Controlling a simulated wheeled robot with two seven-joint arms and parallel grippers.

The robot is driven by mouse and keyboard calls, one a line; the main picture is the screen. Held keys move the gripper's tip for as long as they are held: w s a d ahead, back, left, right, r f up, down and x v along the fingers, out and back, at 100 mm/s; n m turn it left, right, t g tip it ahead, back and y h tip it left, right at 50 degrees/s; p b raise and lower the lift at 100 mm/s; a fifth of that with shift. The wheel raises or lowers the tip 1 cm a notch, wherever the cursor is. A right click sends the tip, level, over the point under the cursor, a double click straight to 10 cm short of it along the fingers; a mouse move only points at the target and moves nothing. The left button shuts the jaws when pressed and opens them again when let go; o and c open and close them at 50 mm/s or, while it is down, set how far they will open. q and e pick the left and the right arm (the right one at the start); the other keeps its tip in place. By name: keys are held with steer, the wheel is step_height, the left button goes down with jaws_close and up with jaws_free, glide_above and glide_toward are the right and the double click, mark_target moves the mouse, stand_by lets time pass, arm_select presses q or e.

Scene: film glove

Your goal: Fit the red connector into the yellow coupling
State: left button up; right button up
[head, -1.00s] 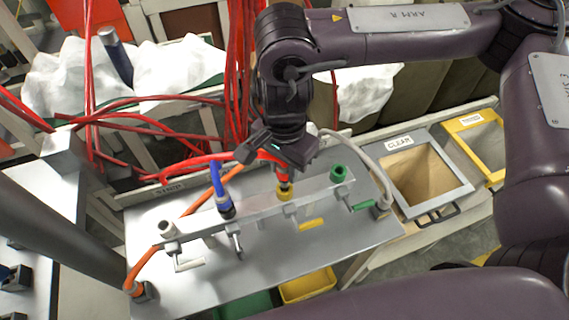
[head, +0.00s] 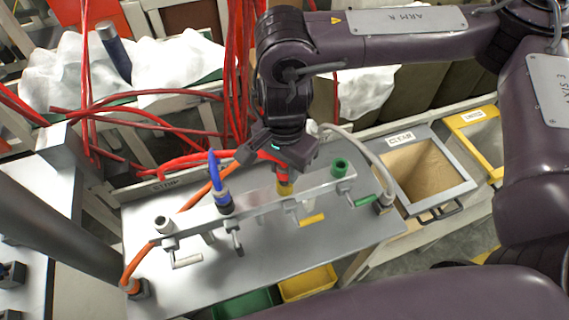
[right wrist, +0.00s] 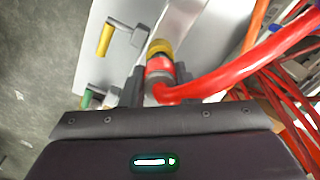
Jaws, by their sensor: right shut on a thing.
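My right gripper (head: 283,172) is shut on the red connector (head: 283,178), directly above the yellow coupling (head: 284,188) on the metal manifold bar. In the right wrist view the red connector (right wrist: 158,68) lies between the fingers, in line with the yellow coupling (right wrist: 159,47) and touching it or very close; how deep it sits I cannot tell. A red hose (right wrist: 230,75) runs from the connector. A yellow lever handle (head: 312,220) stands below the coupling. My left gripper is not in view.
The bar also holds a green coupling (head: 340,167), a blue connector with hose (head: 220,190) and a white coupling (head: 163,224). Red hoses (head: 235,90) hang behind. A grey hose (head: 375,155) arches at right. Bins (head: 420,170) stand at right.

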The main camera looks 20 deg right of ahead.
mark_target(285, 166)
steer(key=shift+f+b, duration=0.3)
steer(key=shift+f, duration=0.2)
steer(key=o, duration=1)
steer(key=shift+r, duration=3.9)
